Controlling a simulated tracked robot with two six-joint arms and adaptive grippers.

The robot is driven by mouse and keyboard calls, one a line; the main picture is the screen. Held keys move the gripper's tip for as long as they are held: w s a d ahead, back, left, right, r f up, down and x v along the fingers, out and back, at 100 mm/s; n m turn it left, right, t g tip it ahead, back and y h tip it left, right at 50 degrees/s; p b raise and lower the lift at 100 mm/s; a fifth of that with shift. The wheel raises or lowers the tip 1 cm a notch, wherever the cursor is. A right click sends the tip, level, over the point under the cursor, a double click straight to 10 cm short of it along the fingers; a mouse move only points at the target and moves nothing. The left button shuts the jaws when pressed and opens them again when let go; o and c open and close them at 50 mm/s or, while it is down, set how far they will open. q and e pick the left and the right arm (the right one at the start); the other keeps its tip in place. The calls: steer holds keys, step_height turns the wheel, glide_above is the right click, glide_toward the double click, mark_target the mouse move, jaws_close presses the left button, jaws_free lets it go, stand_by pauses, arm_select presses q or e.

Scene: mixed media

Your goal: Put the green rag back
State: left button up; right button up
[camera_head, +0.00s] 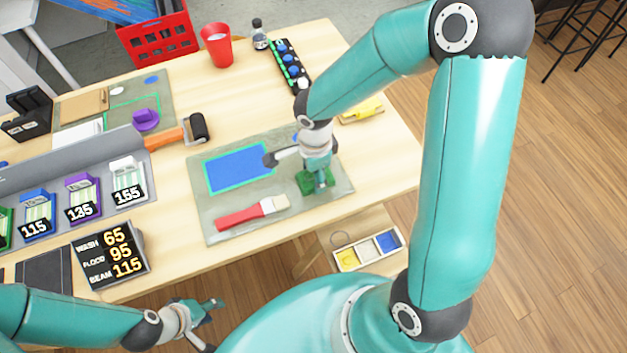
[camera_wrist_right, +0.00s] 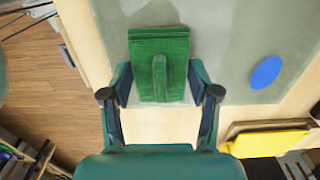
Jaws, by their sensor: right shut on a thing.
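The green rag (camera_head: 305,184), a folded green cloth with a raised ridge, lies at the right part of the grey mat (camera_head: 215,225). In the right wrist view the rag (camera_wrist_right: 172,45) sits between the fingers of my right gripper (camera_wrist_right: 163,82), which is shut on its ridge. In the head view my right gripper (camera_head: 319,184) comes down on the rag from above and partly hides it. I cannot tell whether the rag is lifted off the mat. My left gripper (camera_head: 211,321) is open and empty, low in front of the table.
A red-handled brush (camera_head: 250,213) and a blue patch with a green outline (camera_head: 238,170) are on the mat. A yellow item (camera_head: 362,108) is on the table behind it. A three-colour tray (camera_head: 367,250) is below the near edge.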

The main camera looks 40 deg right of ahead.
steer(key=shift+f, duration=0.1)
steer(key=o, duration=1.8)
steer(key=c, duration=0.4)
steer(key=shift+o, duration=0.2)
step_height(320, 180, up, 9)
steer(key=p, duration=0.5)
